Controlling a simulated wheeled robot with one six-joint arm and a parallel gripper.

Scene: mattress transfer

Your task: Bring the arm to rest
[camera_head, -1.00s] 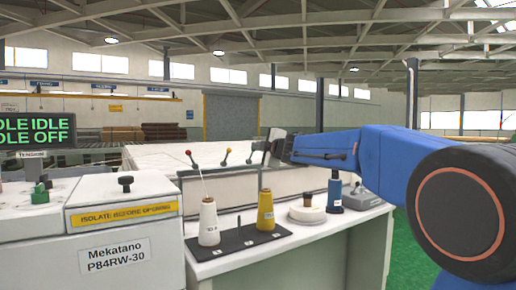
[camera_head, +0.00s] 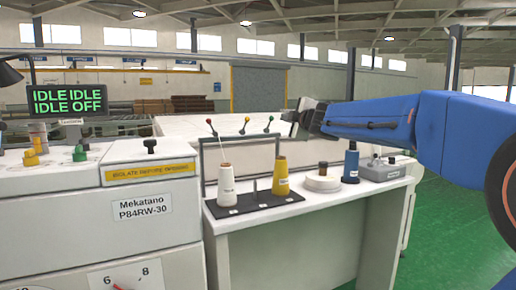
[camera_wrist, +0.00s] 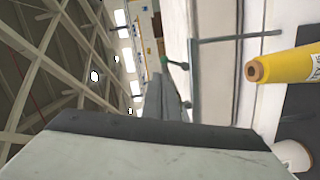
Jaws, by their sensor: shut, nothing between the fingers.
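My blue arm reaches in from the right edge in the head view. My gripper (camera_head: 298,116) is at its left end, raised above the white table and pointing left. It is shut and holds nothing. It is near the green-tipped lever and the white mattress-like block (camera_head: 185,126) behind. The wrist view is turned on its side. It shows my gripper (camera_wrist: 165,100) in front, with the yellow cone (camera_wrist: 290,65) to its right.
On the white table (camera_head: 300,207) stand a white cone (camera_head: 227,186), a yellow cone (camera_head: 281,177), a round white object (camera_head: 322,180) and a blue spool (camera_head: 351,163). A Mekatano machine (camera_head: 150,212) stands left. Green floor (camera_head: 450,230) is clear at right.

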